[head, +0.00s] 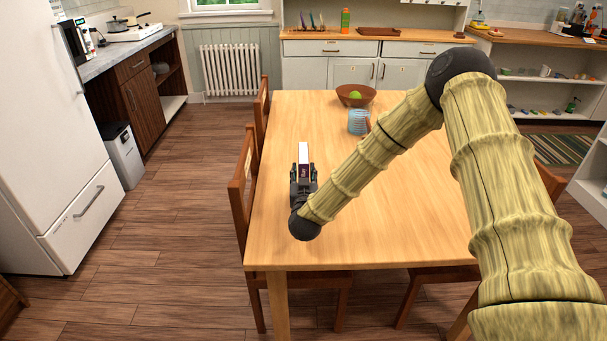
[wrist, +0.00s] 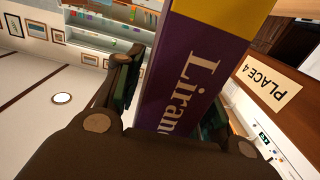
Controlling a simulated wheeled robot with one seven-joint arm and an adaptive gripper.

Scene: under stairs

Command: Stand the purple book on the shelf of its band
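The purple book (wrist: 185,75) fills the middle of the wrist view. It has a yellow band at one end and white lettering reading "Liran", cut off by my gripper. My gripper (wrist: 170,100) has one finger on each side of the book and is shut on it. In the head view my gripper (head: 304,176) holds the book (head: 303,159) above the left part of the table; its white page edge and a purple strip show. White shelves (wrist: 108,46) with small coloured things show at the wrist view's top; I cannot tell whether they are the book's shelf.
The wooden table (head: 290,245) carries a brown bowl (head: 346,101) with a green ball and a blue striped cup (head: 357,123). Chairs (head: 240,190) stand along its left side. A wooden board with a "PLACE 4" label (wrist: 273,88) is close on the right. Floor (head: 170,250) is clear at left.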

